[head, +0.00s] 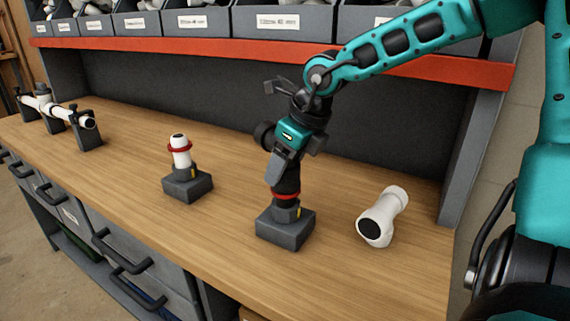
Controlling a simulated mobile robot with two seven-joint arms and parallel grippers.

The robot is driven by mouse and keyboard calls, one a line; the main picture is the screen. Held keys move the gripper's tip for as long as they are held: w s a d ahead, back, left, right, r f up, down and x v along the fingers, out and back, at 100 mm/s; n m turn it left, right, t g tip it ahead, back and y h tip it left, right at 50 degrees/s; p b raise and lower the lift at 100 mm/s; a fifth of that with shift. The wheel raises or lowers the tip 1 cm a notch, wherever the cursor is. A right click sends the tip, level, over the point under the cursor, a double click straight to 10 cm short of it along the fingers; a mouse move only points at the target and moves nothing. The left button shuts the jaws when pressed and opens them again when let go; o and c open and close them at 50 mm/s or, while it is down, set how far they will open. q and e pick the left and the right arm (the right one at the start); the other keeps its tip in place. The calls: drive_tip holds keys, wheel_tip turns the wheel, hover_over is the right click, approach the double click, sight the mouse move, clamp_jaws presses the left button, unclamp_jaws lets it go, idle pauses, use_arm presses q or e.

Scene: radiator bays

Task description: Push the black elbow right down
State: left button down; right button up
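The black elbow (287,185) is upright on a dark grey socket block (284,230), with a red ring around it just above the block. Only its lower part shows clearly. My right gripper (281,178) points down directly over the block, its grey fingers at the top of the elbow and hiding much of it. From this side I cannot tell whether the fingers are closed on the elbow or only resting against it. My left gripper is not in view.
A white fitting with a red ring (181,152) stands on a similar block (187,185) to the left. A white pipe assembly (57,110) sits far left. Labelled bins (281,22) line the red-edged shelf (440,66). Bare wooden bench (110,165) lies between.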

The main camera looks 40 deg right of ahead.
drive_tip(key=o, duration=0.5)
drive_tip(key=shift+c, duration=0.2)
drive_tip(key=shift+o, duration=0.3)
drive_tip(key=p+v, duration=0.1)
drive_tip(key=v, duration=1.2)
